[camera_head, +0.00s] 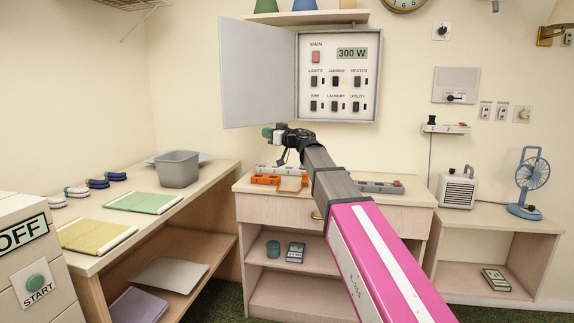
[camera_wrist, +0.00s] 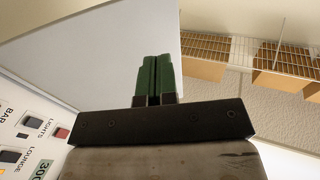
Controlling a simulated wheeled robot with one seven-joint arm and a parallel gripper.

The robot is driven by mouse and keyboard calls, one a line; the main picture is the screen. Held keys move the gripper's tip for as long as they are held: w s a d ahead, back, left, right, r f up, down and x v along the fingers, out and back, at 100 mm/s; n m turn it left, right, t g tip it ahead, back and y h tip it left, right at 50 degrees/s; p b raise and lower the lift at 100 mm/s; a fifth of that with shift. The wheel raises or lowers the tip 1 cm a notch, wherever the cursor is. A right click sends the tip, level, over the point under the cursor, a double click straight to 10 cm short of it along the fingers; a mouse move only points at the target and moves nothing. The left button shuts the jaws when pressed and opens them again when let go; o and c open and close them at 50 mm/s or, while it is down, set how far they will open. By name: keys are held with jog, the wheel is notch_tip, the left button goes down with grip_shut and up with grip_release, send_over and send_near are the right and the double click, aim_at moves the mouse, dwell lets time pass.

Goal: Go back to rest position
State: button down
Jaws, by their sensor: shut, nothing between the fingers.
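My gripper (camera_head: 268,132) is at the end of my raised arm, in front of the open door of the wall panel. Its green fingers (camera_wrist: 155,79) are together and empty in the wrist view. The electrical panel (camera_head: 338,76) hangs on the back wall, with its grey door (camera_head: 258,74) swung open to the left. Its display reads 300 W. The panel's edge with switch labels also shows at the lower left of the wrist view (camera_wrist: 28,135). My arm hides part of the middle cabinet top.
A grey bin (camera_head: 178,168) stands on the left counter (camera_head: 92,262). A heater (camera_head: 457,188) and a blue fan (camera_head: 531,178) stand on the right low shelf. A wall shelf (camera_head: 309,17) is above the panel.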

jog(key=w+d+f+m+t+h, duration=0.3)
jog(key=d+f+m+t+h, duration=0.5)
jog(key=d+f+m+h, duration=0.95)
jog(key=s+d+f+n+g, duration=0.4)
jog(key=d+f, duration=0.8)
jog(key=f, duration=0.2)
jog(key=s+d+f+g+h, duration=0.1)
jog(key=s+d+f+g, duration=0.2)
jog(key=s+f, duration=0.3)
jog(key=s+d+f+g+h, duration=0.1)
jog(key=s+d+f+g, duration=0.15)
jog(key=s+f, duration=0.35)
jog(key=s+f+n+g+y, duration=0.1)
jog(key=s+f+g+y, duration=0.2)
jog(key=s+f+g, duration=0.5)
jog(key=s+f, duration=0.4)
jog(key=s, duration=0.4)
jog(key=shift+a+f, duration=0.15)
jog(key=shift+a, duration=0.2)
jog(key=shift+w+n, duration=0.1)
jog(key=shift+n, duration=0.15)
